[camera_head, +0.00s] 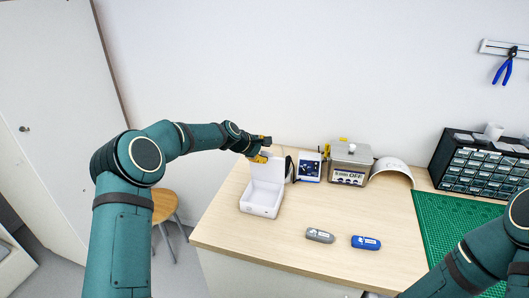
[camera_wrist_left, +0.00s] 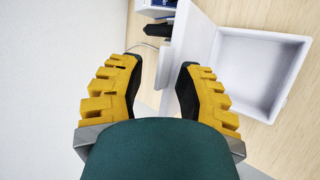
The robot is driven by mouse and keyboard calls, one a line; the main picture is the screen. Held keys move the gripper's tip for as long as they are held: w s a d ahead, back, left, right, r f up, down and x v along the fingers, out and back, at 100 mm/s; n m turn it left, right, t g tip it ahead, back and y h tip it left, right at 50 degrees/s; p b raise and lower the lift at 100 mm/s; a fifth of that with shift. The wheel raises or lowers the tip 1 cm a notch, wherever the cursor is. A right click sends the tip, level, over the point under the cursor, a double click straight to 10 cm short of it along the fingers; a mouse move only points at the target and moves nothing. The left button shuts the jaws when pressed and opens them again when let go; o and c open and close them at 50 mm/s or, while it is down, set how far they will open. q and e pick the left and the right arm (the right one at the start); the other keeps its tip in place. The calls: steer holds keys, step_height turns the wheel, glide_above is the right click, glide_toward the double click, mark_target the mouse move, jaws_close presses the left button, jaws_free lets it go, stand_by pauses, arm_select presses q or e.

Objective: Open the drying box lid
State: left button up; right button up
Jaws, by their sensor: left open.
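The white drying box (camera_head: 260,211) stands at the left end of the wooden bench. Its lid (camera_head: 266,168) is up, standing roughly upright at the back edge, and the inside looks empty. The left wrist view shows the lid edge-on (camera_wrist_left: 196,38) and the open box (camera_wrist_left: 262,70) to its right. My left gripper (camera_head: 265,150) is at the top of the raised lid, on its rear side.
A grey earpiece case (camera_head: 320,235) and a blue one (camera_head: 366,242) lie in front. A blue-white device (camera_head: 309,167), a metal box (camera_head: 350,163), a white arched piece (camera_head: 393,168) and a drawer cabinet (camera_head: 484,168) stand behind. A green mat (camera_head: 446,222) lies right.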

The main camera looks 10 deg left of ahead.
arm_select(q)
steer(key=v, duration=1.1)
steer(key=shift+a+f, duration=0.15)
steer(key=shift+f, duration=0.05)
